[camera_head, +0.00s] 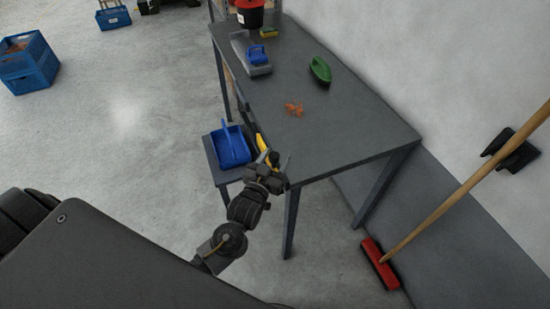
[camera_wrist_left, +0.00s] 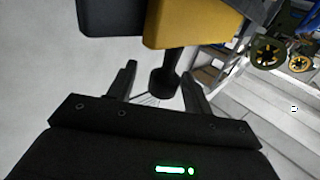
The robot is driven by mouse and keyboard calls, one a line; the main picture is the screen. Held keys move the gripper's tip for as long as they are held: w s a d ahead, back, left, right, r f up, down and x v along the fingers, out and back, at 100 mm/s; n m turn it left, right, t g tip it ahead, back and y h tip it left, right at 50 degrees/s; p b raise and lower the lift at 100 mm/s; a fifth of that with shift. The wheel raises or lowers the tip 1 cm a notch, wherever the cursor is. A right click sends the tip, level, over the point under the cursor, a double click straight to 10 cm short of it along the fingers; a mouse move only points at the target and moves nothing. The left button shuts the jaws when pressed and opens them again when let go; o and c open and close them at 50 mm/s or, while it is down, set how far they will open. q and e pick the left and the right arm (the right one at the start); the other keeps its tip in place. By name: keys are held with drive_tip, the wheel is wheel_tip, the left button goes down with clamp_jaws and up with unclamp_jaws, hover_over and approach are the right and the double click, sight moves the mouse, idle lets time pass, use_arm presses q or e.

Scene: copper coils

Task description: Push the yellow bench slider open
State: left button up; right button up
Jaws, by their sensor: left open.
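The yellow slider (camera_head: 261,142) shows as a small yellow piece at the left edge of the grey bench (camera_head: 340,130), partly hidden behind my left gripper. My left gripper (camera_head: 275,160) is at the bench's near left corner, beside the yellow piece. In the left wrist view a yellow block (camera_wrist_left: 195,24) with a dark part beside it fills the top, just beyond the fingers. The left gripper (camera_wrist_left: 157,85) is open there, and a dark post stands behind the gap between its fingers. I cannot tell whether a finger touches the slider. My right gripper is not in view.
A blue dustpan (camera_head: 231,147) lies on a low shelf left of the bench. On the bench are orange scraps (camera_head: 294,109), a green brush (camera_head: 320,70) and a blue-handled tool (camera_head: 258,56). A red broom (camera_head: 381,265) leans at the right wall. The floor at left is largely clear.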

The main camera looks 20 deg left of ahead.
use_arm(q)
drive_tip(key=shift+s, duration=0.15)
drive_tip(key=s+b, duration=0.2)
drive_tip(key=s, duration=0.8)
drive_tip(key=shift+s, duration=0.25)
drive_tip(key=shift+d, duration=0.1)
